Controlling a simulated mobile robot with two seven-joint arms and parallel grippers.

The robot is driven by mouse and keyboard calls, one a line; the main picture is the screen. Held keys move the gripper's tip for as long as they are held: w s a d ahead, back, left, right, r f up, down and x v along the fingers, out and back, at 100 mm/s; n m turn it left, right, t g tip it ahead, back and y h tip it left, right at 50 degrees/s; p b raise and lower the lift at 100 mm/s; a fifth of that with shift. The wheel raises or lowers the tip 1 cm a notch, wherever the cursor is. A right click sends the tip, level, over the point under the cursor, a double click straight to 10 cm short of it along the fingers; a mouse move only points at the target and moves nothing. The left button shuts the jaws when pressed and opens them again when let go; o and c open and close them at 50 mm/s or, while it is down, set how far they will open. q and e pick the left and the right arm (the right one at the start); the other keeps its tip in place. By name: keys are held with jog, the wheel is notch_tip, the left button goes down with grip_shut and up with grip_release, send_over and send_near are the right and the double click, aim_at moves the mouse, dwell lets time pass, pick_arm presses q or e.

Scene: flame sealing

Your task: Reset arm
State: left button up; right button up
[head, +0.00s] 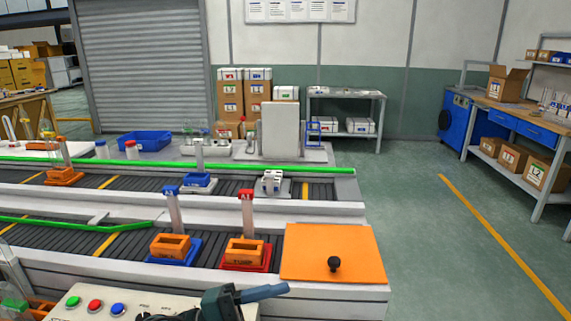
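Neither of my grippers shows clearly in the head view. A dark tool with a blue-grey barrel (262,292) is at the bottom centre, in front of the conveyor. Its lower part is cut off by the picture edge, and I cannot tell whether anything holds it. On the near conveyor (70,238), an orange block (171,245) sits in a blue holder (186,258). To its right, another orange block (244,250) sits in a red holder (256,266). Upright tags, blue and red, stand behind them.
A control panel (72,289) with green, red and blue buttons is at the bottom left. An orange plate (315,246) with a black knob covers the conveyor's right end. A far conveyor (120,183) carries more holders. Open floor (430,255) lies right, before a workbench (522,112).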

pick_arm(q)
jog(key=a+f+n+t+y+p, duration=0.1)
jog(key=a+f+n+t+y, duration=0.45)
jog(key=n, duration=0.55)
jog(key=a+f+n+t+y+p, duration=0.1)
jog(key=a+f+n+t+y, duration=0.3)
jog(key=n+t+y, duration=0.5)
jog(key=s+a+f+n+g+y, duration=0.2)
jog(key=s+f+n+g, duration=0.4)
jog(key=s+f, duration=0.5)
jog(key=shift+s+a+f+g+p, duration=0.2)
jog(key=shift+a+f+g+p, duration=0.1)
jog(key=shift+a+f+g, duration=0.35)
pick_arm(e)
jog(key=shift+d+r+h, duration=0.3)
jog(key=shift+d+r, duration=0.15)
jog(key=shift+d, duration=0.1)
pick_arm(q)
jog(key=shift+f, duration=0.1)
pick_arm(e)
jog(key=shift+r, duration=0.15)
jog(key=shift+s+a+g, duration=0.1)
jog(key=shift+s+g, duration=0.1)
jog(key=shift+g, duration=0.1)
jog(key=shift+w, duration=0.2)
